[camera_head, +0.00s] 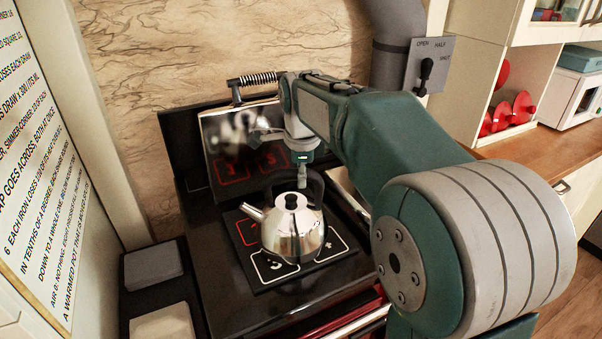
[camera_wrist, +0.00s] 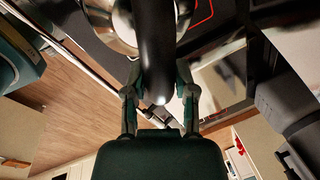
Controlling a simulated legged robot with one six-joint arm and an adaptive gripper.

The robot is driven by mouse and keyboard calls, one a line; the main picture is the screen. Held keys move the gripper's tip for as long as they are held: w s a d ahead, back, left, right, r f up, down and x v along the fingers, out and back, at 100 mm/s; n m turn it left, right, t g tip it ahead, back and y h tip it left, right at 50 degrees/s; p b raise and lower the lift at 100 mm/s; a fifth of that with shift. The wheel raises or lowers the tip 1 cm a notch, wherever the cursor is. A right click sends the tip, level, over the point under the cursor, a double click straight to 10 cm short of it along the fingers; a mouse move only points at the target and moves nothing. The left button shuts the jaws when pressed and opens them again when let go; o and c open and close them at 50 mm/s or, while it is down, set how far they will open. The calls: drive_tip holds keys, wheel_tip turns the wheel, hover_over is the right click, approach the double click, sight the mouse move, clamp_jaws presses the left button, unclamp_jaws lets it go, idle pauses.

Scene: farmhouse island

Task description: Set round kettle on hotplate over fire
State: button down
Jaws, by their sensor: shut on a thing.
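A round, shiny steel kettle (camera_head: 292,232) with a black knob, a spout to the left and a black arched handle is upright over the black hotplate (camera_head: 270,279) of the range. The hotplate has red outlines at its back left and white ones at its front. The kettle covers its middle; I cannot tell whether its base touches. My gripper (camera_head: 302,178) is above the kettle, shut on the handle. In the wrist view the black handle (camera_wrist: 157,45) runs between my fingers (camera_wrist: 158,82), with the steel body (camera_wrist: 110,22) beyond.
A raised lid (camera_head: 217,130) with a mirror-like underside and coil handle stands behind the hotplate. A grey flue (camera_head: 391,60) with an OPEN/HALF/SHUT lever (camera_head: 424,76) is at the back right. Two pale pads (camera_head: 152,265) lie left of the range. A text panel (camera_head: 30,130) borders the left.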

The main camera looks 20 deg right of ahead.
drive_tip(key=shift+f, duration=0.35)
idle(0.3)
drive_tip(key=shift+c, duration=1.8)
unclamp_jaws()
drive_tip(key=shift+f, duration=0.1)
drive_tip(key=shift+o, duration=1.3)
drive_tip(key=shift+f, duration=0.15)
drive_tip(key=shift+r, duration=0.2)
